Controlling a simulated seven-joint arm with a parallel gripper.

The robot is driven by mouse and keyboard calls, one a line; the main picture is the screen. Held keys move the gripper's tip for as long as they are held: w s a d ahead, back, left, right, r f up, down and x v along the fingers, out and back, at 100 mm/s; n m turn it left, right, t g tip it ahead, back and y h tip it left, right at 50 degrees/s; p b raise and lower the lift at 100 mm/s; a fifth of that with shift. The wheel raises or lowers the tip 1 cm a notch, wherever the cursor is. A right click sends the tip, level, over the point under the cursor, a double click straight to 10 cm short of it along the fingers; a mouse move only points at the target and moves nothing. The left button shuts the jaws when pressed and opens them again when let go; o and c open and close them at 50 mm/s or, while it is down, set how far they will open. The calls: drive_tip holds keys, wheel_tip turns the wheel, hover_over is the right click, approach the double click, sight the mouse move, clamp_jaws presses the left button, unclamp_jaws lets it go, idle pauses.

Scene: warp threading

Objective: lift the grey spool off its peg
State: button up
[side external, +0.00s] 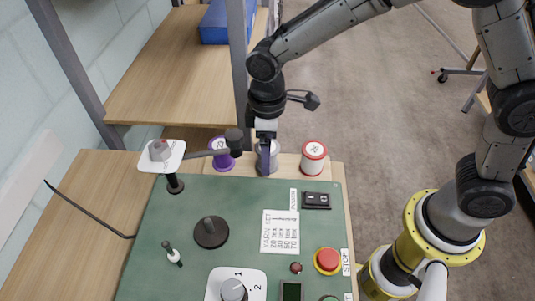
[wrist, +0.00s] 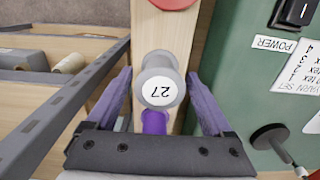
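The grey spool (wrist: 161,84) stands upright on the wooden strip, with a white label reading 27 on its top. It also shows in the side external view (side external: 274,158), partly hidden behind a finger. My gripper (side external: 266,158) points down at it from above. In the wrist view my gripper (wrist: 158,76) has its two purple fingers spread, one on each side of the spool. A narrow gap shows between each finger and the spool's top flange. The peg is hidden by the spool.
A purple spool (side external: 222,160) stands to the left and a red-and-white spool (side external: 313,158) to the right on the same wooden strip (side external: 340,175). A dark-headed arm (side external: 234,142) reaches close to my gripper's left. The green panel (side external: 200,270) with controls lies in front.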

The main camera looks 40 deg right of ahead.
drive_tip(key=c, duration=0.9)
drive_tip(key=shift+r, duration=3.55)
